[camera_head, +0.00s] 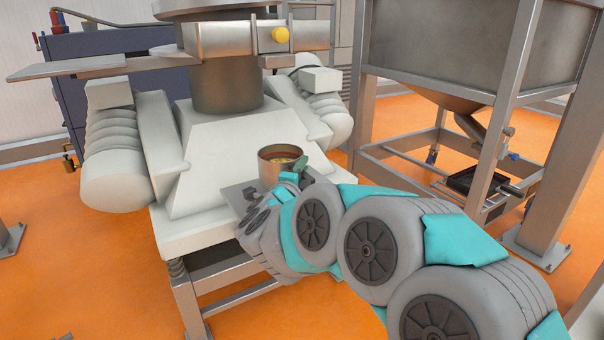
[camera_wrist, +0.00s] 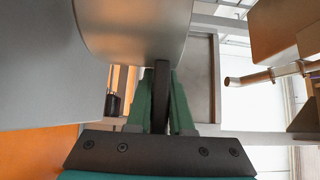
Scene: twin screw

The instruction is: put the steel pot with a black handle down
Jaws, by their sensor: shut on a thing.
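The steel pot (camera_head: 268,170) is upright in the head view, with something yellowish inside it. It is at or just above a small grey plate (camera_head: 234,191) on the front of the pale machine; I cannot tell whether it touches. In the wrist view the pot's curved steel wall (camera_wrist: 135,35) fills the top middle. Its black handle (camera_wrist: 161,85) runs down between the two green fingers of my gripper (camera_wrist: 161,100), which is shut on it. In the head view my gripper (camera_head: 299,166) is at the pot's right side, and the handle is mostly hidden.
The pale machine (camera_head: 215,150) with a steel column (camera_head: 225,85) stands right behind the pot. A steel hopper on a frame (camera_head: 440,50) stands to the right, with a black tray (camera_head: 480,185) low inside. Orange floor (camera_head: 90,270) is open at left.

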